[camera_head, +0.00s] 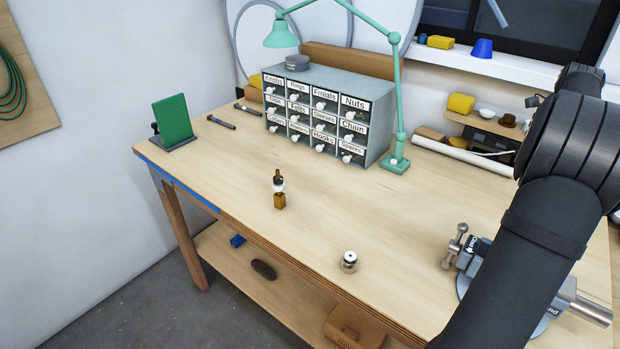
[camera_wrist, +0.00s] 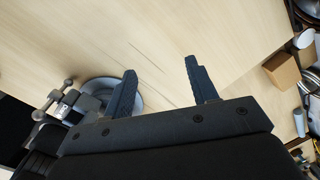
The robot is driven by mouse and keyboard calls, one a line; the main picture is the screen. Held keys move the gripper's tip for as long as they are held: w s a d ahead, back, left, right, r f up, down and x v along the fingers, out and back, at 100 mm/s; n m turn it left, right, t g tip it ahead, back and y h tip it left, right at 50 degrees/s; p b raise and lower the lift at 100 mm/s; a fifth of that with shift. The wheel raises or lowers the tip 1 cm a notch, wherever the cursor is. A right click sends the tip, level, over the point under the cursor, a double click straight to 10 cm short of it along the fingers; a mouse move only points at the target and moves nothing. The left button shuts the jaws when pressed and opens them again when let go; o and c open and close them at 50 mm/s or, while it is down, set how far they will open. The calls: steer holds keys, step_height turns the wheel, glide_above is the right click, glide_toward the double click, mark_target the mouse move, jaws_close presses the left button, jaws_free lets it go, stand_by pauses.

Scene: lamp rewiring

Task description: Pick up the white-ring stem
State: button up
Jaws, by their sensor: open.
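A small upright piece (camera_head: 279,186) with a dark top, a white ring and an amber-brown square base stands near the middle of the bench in the head view. A short round piece (camera_head: 349,262) with a pale metallic top stands nearer the front edge. I cannot tell for sure which of them is the white-ring stem. My gripper (camera_wrist: 160,68) shows in the wrist view with its two fingers wide apart and nothing between them. The head view does not show my fingers.
A grey vise (camera_head: 470,250) stands at the bench's right, also in the wrist view (camera_wrist: 62,100). A labelled drawer cabinet (camera_head: 378,125) and a green lamp (camera_head: 397,165) stand at the back. A green panel (camera_head: 173,118) stands at the left. The bench middle is mostly clear.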

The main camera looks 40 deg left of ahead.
steer(key=s+a+r+n, duration=0.1)
steer(key=s+a+n, duration=0.2)
steer(key=a+n, duration=0.8)
step_height(320, 180, up, 3)
steer(key=n+y, duration=0.4)
steer(key=n, duration=2.4)
glide_above(277, 177)
steer(key=s+d, duration=0.2)
steer(key=d, duration=0.3)
steer(key=shift+m, duration=0.3)
steer(key=x, duration=1.6)
steer(key=shift+w+a+f, duration=0.1)
steer(key=shift+w+f, duration=0.1)
steer(key=shift+w, duration=0.2)
jaws_close()
